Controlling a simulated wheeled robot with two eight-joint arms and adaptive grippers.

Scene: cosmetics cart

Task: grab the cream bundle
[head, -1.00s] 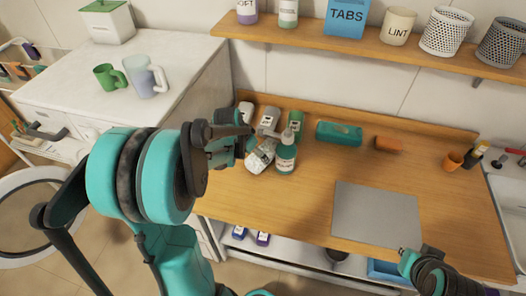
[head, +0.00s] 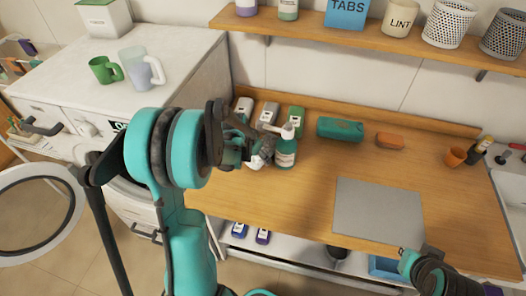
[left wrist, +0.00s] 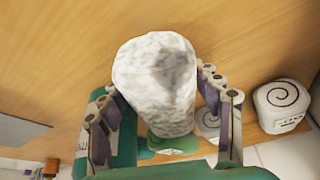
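The cream bundle (left wrist: 155,75) is a pale, grey-speckled soft lump. In the left wrist view it lies between the two fingers of my left gripper (left wrist: 160,90), which are spread to either side of it. Whether both fingers touch it cannot be told. In the head view my left gripper (head: 245,150) reaches in over the left part of the wooden counter and covers most of the bundle (head: 256,163). A green pump bottle (head: 285,152) with a white top stands just right of it. My right gripper (head: 422,258) is at the counter's front edge, and its fingers are unclear.
Several bottles, including a grey one (head: 268,114) and a green one (head: 296,116), stand behind the bundle. A teal case (head: 340,129) and an orange block (head: 390,141) lie along the back. A grey mat (head: 378,210) covers the front right. The counter's middle is clear.

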